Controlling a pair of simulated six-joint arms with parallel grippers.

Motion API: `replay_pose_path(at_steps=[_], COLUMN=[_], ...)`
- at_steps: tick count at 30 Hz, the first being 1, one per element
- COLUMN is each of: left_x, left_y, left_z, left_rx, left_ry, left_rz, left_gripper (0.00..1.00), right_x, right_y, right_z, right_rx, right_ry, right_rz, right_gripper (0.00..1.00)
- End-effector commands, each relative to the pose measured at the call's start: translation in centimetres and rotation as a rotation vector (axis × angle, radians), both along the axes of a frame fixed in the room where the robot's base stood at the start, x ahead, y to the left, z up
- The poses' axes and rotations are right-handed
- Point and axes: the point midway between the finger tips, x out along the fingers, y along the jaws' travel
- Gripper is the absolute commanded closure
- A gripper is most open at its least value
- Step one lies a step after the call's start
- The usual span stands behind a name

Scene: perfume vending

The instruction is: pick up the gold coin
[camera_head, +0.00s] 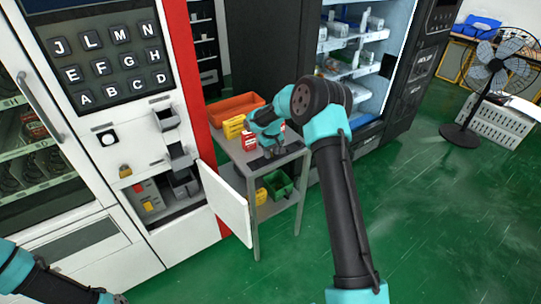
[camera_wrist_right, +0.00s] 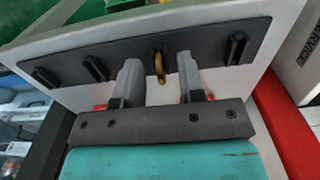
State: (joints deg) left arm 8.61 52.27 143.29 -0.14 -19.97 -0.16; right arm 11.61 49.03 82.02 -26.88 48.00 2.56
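In the right wrist view the gold coin (camera_wrist_right: 159,66) stands on edge in a slot of a black holder strip (camera_wrist_right: 205,52). My right gripper (camera_wrist_right: 159,62) is open, with one grey finger on each side of the coin and a gap to each. In the head view my right gripper (camera_head: 268,143) is over the small cart's top, its fingers mostly hidden by the wrist; I cannot make out the coin there. The holder (camera_head: 272,160) shows partly under it. My left arm's end (camera_head: 112,298) is at the bottom left edge, its fingers not clear.
The grey cart (camera_head: 232,150) also carries an orange tray (camera_head: 235,108), a yellow box (camera_head: 233,126) and a red box (camera_head: 248,140). A white vending machine with letter buttons (camera_head: 105,68) stands left, its small door (camera_head: 226,204) open beside the cart.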

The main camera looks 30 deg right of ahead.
Motion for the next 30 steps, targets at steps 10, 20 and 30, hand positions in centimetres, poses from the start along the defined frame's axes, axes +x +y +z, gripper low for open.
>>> replay_pose_path(at_steps=[10, 20, 30], left_x=[0.00, 0.00, 0.00], left_y=[0.00, 0.00, 0.00], left_z=[0.00, 0.00, 0.00], left_rx=[0.000, 0.000, 0.000], left_ry=[0.000, 0.000, 0.000], left_rz=[0.000, 0.000, 0.000], left_gripper=[1.00, 1.00, 1.00], right_x=[0.00, 0.00, 0.00], right_y=[0.00, 0.00, 0.00], right_z=[0.03, 0.03, 0.06], right_rx=[0.000, 0.000, 0.000], right_ry=[0.000, 0.000, 0.000], right_rz=[0.000, 0.000, 0.000], right_gripper=[0.74, 1.00, 1.00])
